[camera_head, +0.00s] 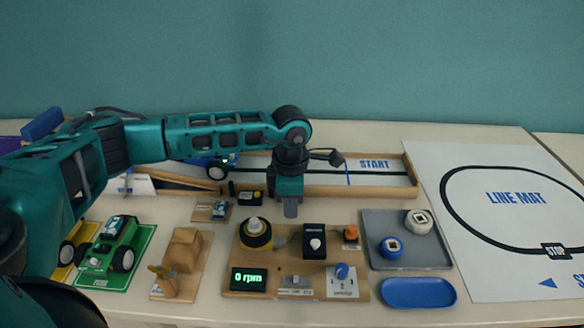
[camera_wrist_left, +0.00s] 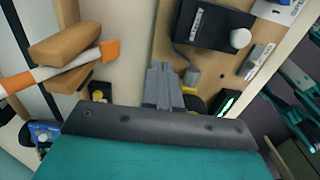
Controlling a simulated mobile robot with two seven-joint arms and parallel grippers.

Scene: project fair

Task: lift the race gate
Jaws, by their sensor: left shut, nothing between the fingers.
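The race gate shows in the left wrist view as a white bar (camera_wrist_left: 45,74) with orange ends, set across wooden blocks (camera_wrist_left: 65,44). In the head view it is mostly hidden behind my left gripper and arm. My left gripper (camera_head: 290,208) points down at the front edge of the track, behind the motor board. Its grey fingers (camera_wrist_left: 160,75) are shut with nothing between them. In the wrist view they are to the right of the bar and apart from it. My right gripper is in neither view.
The track (camera_head: 393,180) lies along the back. The motor board (camera_head: 270,292) with its knobs stands in front, with a grey tray (camera_head: 375,232) and blue dish (camera_head: 419,293) to its right. A green car (camera_head: 108,250) is at left. A black-and-yellow box (camera_head: 250,198) sits near my gripper.

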